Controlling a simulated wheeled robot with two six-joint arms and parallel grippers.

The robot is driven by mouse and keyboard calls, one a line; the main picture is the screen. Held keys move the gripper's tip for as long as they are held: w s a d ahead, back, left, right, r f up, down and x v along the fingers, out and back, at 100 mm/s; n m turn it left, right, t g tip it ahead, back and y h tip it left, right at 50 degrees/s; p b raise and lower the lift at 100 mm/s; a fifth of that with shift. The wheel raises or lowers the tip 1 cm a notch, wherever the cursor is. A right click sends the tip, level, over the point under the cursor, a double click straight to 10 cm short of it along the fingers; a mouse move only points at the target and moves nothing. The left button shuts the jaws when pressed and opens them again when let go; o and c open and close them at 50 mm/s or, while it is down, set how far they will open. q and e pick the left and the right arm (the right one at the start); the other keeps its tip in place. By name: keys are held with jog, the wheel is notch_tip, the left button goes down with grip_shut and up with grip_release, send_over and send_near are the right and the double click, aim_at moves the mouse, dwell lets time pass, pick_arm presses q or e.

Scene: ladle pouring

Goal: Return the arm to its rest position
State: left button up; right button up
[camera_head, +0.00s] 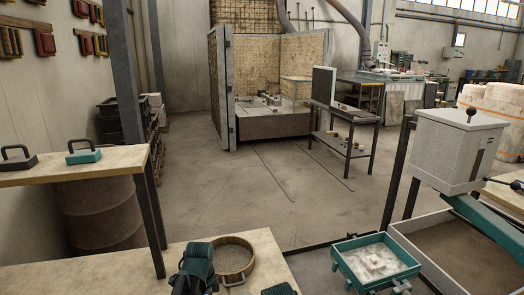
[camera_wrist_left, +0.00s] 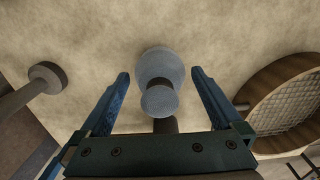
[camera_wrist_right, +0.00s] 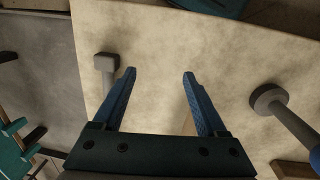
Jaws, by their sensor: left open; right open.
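My left gripper (camera_wrist_left: 160,75) is open over the pale bench. A grey round-headed tool (camera_wrist_left: 160,98) shows between its spread fingers in the left wrist view, with no finger visibly closed on it. My left wrist also shows at the bottom of the head view (camera_head: 197,266), beside the round sieve. My right gripper (camera_wrist_right: 160,74) is open and empty above the bench in the right wrist view. A square-ended grey tool (camera_wrist_right: 105,64) lies left of its fingers, and a round-ended tool (camera_wrist_right: 268,98) lies to the right.
A round sieve (camera_head: 251,268) lies on the bench (camera_head: 130,275). A teal flask (camera_head: 347,271) stands right of the bench, near a sand bin (camera_head: 400,222) and a pale box (camera_head: 450,150). Two handled blocks sit on the left shelf (camera_head: 110,166). The floor beyond is largely clear.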

pick_arm(q)
notch_tip(320, 180, up, 11)
jog(key=p, duration=1)
pick_arm(e)
notch_tip(320, 180, up, 11)
pick_arm(q)
notch_tip(320, 180, down, 13)
jog(key=b, duration=1.2)
jog(key=shift+b, duration=0.4)
pick_arm(e)
notch_tip(320, 180, down, 13)
pick_arm(q)
notch_tip(320, 180, up, 12)
jog(key=p, duration=1.2)
jog(key=shift+r, duration=0.2)
pick_arm(e)
notch_tip(320, 180, up, 12)
jog(key=shift+r, duration=0.2)
pick_arm(q)
jog(key=shift+f, duration=0.1)
